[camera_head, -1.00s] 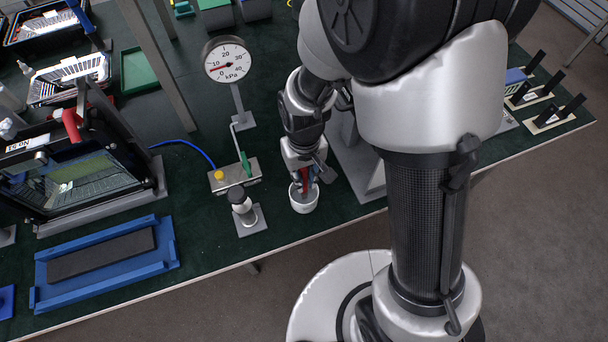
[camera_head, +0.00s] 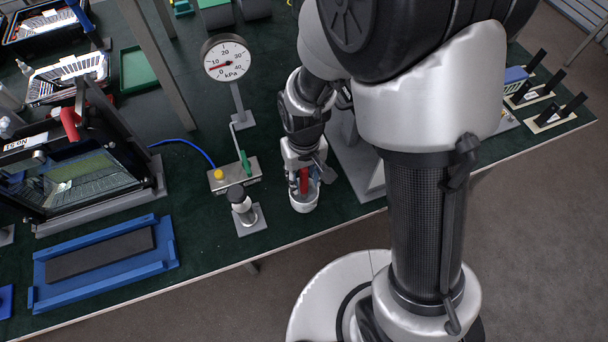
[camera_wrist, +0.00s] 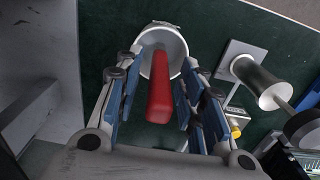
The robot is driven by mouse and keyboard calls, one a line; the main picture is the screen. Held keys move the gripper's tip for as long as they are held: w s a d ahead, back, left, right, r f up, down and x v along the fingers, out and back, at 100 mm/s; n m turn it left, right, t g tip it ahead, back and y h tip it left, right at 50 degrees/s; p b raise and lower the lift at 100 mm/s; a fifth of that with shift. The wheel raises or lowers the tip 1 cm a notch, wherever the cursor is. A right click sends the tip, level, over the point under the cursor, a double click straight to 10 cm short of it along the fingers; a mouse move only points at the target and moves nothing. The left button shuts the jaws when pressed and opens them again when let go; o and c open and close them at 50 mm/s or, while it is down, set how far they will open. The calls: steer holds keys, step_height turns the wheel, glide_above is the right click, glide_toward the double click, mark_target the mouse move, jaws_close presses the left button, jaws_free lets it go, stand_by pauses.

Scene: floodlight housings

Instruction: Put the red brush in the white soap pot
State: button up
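The white soap pot (camera_head: 304,207) stands near the table's front edge, below my gripper (camera_head: 303,178). The red brush (camera_head: 304,181) stands in the pot with its red handle up. In the wrist view, the red handle (camera_wrist: 159,92) rises from the white pot (camera_wrist: 176,44) toward the camera and leans a little. My gripper (camera_wrist: 162,72) is open around the handle, its blue-padded fingers apart with gaps on both sides. The brush's lower end is hidden inside the pot.
A grey-white cylinder on a square plate (camera_head: 243,206) stands just left of the pot. Behind it are a metal block with a green lever (camera_head: 236,174) and a pressure gauge (camera_head: 227,60). A blue tray (camera_head: 160,262) lies further left.

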step_height(320, 180, up, 17)
steer(key=p, duration=0.7)
steer(key=s+d+r+m+t, duration=0.3)
steer(key=s+d+r+t, duration=0.1)
steer(key=s+d+r, duration=0.6)
step_height(320, 180, up, 5)
steer(key=s, duration=0.3)
steer(key=shift+d+t, duration=0.3)
steer(key=shift+d, duration=0.05)
steer(key=shift+w, duration=0.1)
